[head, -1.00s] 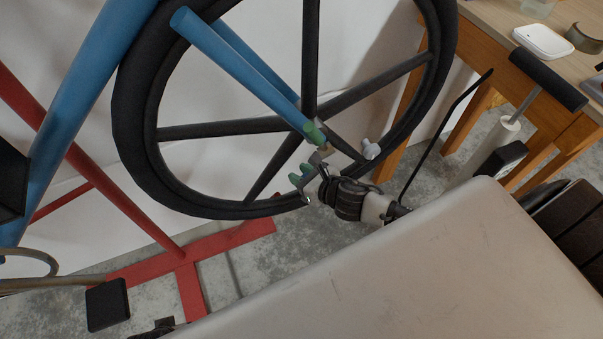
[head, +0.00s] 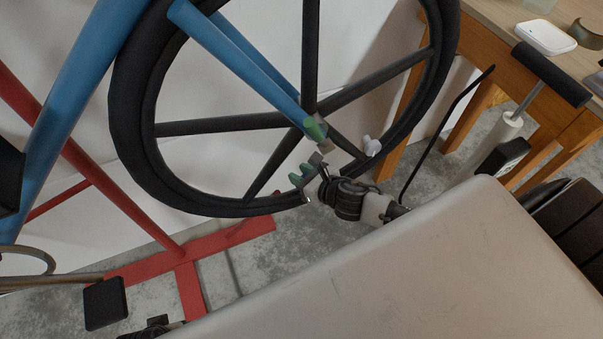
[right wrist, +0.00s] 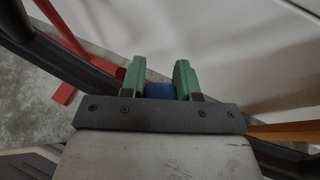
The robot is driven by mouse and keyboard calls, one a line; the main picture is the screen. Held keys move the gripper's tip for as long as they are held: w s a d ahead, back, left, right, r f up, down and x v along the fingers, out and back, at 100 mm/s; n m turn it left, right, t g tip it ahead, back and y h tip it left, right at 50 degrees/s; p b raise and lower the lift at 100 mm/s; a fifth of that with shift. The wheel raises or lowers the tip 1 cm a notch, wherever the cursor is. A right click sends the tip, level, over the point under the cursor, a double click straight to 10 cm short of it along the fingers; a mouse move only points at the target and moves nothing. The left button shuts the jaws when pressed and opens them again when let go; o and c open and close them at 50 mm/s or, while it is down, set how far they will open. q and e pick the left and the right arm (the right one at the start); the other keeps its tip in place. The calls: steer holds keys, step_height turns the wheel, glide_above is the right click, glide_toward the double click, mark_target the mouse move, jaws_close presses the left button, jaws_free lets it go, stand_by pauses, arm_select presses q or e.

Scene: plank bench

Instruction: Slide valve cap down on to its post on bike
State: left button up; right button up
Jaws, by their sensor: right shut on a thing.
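The bike's dark spoked wheel (head: 135,165) and blue fork (head: 235,60) fill the upper part of the head view. My right gripper (head: 309,150) is beside the wheel's lower spokes, near the fork's lower end. Its green fingertips show there. In the right wrist view the gripper (right wrist: 160,80) is shut on a small dark blue piece (right wrist: 160,91), likely the valve cap, between the two green fingers. In the head view I cannot make out this piece. I cannot pick out the post or tell whether the piece touches it.
A red stand (head: 200,250) is on the floor at the left. A pale panel edge (head: 400,270) fills the lower right. A small white knob-like part (head: 371,147) is by the wheel. A wooden bench (head: 490,60) and a pump (head: 505,130) stand at the right.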

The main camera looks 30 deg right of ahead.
stand_by(0.3)
arm_select(q)
steer(key=shift+w+r, duration=0.1)
steer(key=shift+w, duration=0.1)
arm_select(e)
steer(key=o, duration=1)
steer(key=shift+c, duration=0.2)
steer(key=shift+s, duration=0.1)
steer(key=shift+s+d+r, duration=0.1)
steer(key=shift+s+r, duration=0.05)
steer(key=shift+s, duration=0.1)
arm_select(q)
steer(key=f, duration=0.2)
steer(key=s+f+p, duration=0.1)
steer(key=f, duration=0.1)
steer(key=shift+f, duration=0.35)
arm_select(e)
steer(key=v, duration=1)
steer(key=shift+s, duration=0.1)
